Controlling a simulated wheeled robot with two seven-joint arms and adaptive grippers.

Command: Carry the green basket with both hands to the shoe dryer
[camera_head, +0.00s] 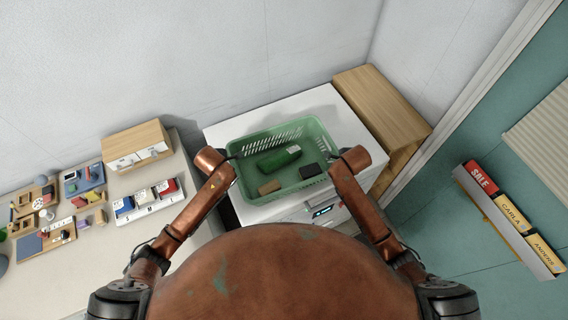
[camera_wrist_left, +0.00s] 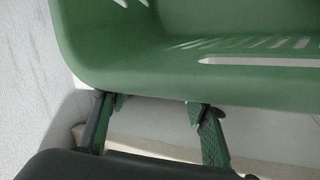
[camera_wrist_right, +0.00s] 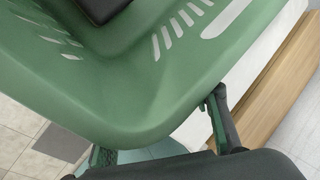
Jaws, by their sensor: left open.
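The green basket (camera_head: 252,140) stands upright on top of a white appliance (camera_head: 222,130) with a small lit display. It holds a green bottle (camera_head: 279,160), a tan block (camera_head: 269,187) and a dark flat item (camera_head: 310,171). My left gripper (camera_wrist_left: 155,108) is at the basket's left end, its fingers spread by the rim (camera_wrist_left: 130,75). My right gripper (camera_wrist_right: 160,138) is at the right end, its fingers also apart by the rim (camera_wrist_right: 150,125). Neither visibly clamps the rim. I cannot tell which thing is the shoe dryer.
A wooden cabinet (camera_head: 385,105) stands right of the appliance. A table (camera_head: 105,240) on the left carries a wooden drawer box (camera_head: 137,145) and several small items. Walls close off the back.

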